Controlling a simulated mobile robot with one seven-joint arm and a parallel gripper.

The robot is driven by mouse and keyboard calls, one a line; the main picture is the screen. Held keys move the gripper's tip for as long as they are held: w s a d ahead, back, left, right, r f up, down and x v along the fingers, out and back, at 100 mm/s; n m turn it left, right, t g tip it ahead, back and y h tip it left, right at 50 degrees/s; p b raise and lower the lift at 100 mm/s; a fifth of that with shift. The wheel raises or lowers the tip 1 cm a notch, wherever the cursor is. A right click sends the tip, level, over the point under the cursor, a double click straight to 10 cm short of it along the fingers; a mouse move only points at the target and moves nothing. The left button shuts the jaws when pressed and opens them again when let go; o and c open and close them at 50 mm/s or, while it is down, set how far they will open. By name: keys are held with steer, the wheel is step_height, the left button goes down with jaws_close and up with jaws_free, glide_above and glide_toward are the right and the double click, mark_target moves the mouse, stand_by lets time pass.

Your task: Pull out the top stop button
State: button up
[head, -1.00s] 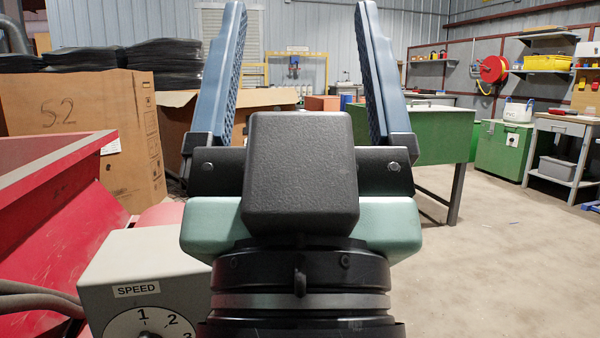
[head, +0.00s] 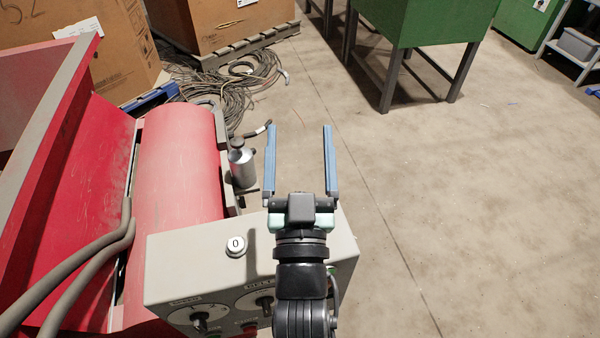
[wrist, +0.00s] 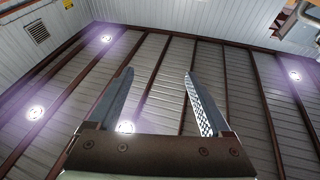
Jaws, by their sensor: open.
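A round pale button marked 0 (head: 236,246) sits on the top face of the grey control box (head: 185,262); I take it as the top stop button. It is uncovered, and how far it stands out is hard to tell. My gripper (head: 299,127) is open and empty, its two blue fingers apart. In the head view it appears to the right of the button, in front of the box's right part. In the wrist view the open fingers (wrist: 159,72) point toward the ceiling, and neither button nor box shows. My arm hides part of the box's front and right side.
Dials (head: 200,318) are on the box's front. A red machine (head: 180,165) with thick grey hoses (head: 70,275) stands at left. A metal cylinder (head: 242,165) stands behind the box. Cable scrap (head: 250,88) lies beyond. The floor (head: 480,220) at right is clear.

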steer(key=s+f+p, duration=0.1)
steer(key=f, duration=0.1)
steer(key=s+f+g+p, duration=0.1)
steer(key=s+f, duration=0.1)
steer(key=f, duration=0.1)
steer(key=s+f+g+p, duration=0.1)
steer(key=s+f+p, duration=0.1)
steer(key=shift+s+d+f+n+y, duration=0.1)
steer(key=shift+f+n+y, duration=0.05)
steer(key=shift+n+y, duration=0.15)
steer(key=s+d+f+g+p, duration=0.15)
steer(key=s+f+p, duration=0.35)
steer(key=s+f, duration=0.55)
steer(key=shift+n+g+y, duration=0.25)
steer(key=shift+n+y, duration=0.15)
steer(key=w, duration=0.4)
steer(key=w+a+r, duration=0.1)
steer(key=w, duration=0.6)
steer(key=shift+w+a+r, duration=0.3)
steer(key=shift+r, duration=0.1)
jaws_close()
